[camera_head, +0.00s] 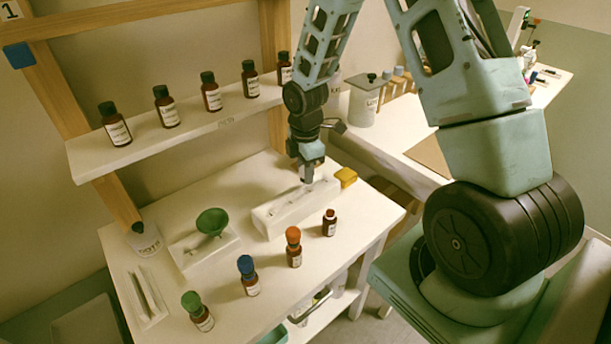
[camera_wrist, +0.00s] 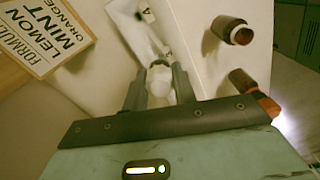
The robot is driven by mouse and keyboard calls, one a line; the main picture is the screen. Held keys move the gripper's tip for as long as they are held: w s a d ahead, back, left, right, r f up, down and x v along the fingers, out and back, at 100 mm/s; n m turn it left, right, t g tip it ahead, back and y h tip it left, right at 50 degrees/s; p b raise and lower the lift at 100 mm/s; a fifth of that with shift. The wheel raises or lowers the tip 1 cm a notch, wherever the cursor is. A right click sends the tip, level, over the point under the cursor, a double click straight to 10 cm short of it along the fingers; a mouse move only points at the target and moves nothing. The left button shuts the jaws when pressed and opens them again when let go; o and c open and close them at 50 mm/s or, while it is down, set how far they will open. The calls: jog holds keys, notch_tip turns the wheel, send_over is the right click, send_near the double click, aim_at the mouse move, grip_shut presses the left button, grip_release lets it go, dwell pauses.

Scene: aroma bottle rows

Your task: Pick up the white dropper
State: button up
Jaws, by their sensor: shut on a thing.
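The rack (camera_wrist: 124,25) lies just beyond the fingers. I cannot tell whether the dropper is clear of its slot. In the head view the dropper is mostly hidden by the gripper.
A green funnel (camera_head: 212,221) stands left of the rack. Several brown bottles line the shelf (camera_head: 172,137) behind.

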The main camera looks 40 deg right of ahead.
notch_tip(320, 180, up, 16)
jog(key=shift+r+b, duration=0.15)
jog(key=shift+b, duration=0.25)
jog(key=shift+d, duration=0.1)
